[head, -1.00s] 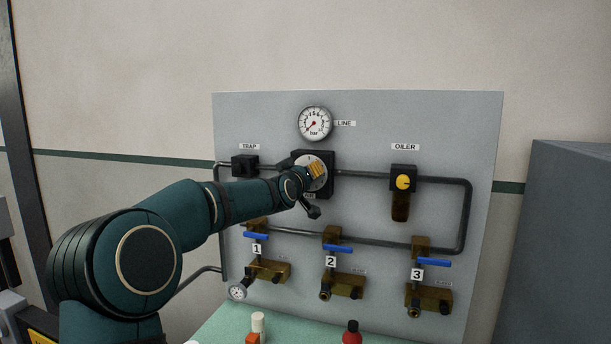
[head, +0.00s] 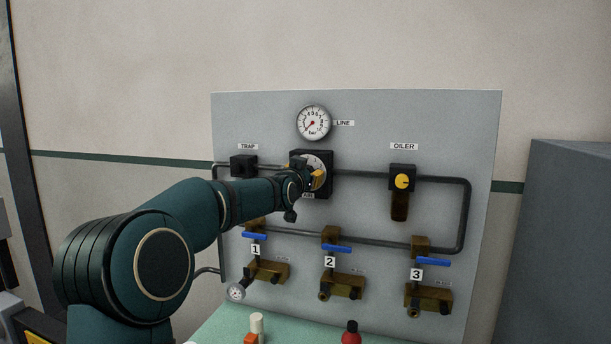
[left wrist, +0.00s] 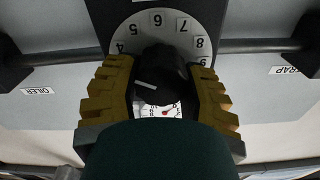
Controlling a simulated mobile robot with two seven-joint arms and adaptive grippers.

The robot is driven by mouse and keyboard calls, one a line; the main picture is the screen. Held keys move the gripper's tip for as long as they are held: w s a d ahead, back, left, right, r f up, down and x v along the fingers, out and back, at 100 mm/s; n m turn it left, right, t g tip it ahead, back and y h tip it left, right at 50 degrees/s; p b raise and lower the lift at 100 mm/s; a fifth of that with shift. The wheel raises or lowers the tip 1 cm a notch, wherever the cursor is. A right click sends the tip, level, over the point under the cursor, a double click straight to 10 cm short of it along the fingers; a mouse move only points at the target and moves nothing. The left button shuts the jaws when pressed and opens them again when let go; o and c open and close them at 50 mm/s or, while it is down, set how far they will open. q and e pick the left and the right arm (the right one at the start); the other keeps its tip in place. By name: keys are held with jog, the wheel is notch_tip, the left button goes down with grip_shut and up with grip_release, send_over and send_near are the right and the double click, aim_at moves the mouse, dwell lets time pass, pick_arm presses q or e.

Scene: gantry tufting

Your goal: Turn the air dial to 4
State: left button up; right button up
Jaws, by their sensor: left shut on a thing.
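The air dial (head: 320,159) has a pale round face on a black housing (head: 328,189) in the middle of the panel. My left gripper (head: 317,179) is at the dial, its yellow-padded fingers partly hidden by my wrist. In the left wrist view the dial face (left wrist: 167,22) appears upside down, with numbers from 4 to 9 readable. The gripper (left wrist: 158,95) is shut on the black dial knob (left wrist: 162,68), a finger on each side. A white mark (left wrist: 146,85) shows slanted on the knob; I cannot tell which number it points to. My right gripper is not in view.
A LINE gauge (head: 313,122) is above the dial. A trap (head: 243,166) is to the left and a yellow-knobbed oiler (head: 402,181) to the right, joined by dark pipes. Blue-handled valves (head: 337,248) sit below. Small bottles stand on the green bench (head: 290,325).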

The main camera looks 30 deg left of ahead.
pick_arm(q)
jog(key=shift+r, duration=0.1)
dwell(0.3)
jog(key=o, duration=1.2)
jog(key=shift+s+m, duration=0.1)
jog(key=shift+m, duration=0.2)
jog(key=v, duration=1.1)
jog(key=shift+s, duration=0.4)
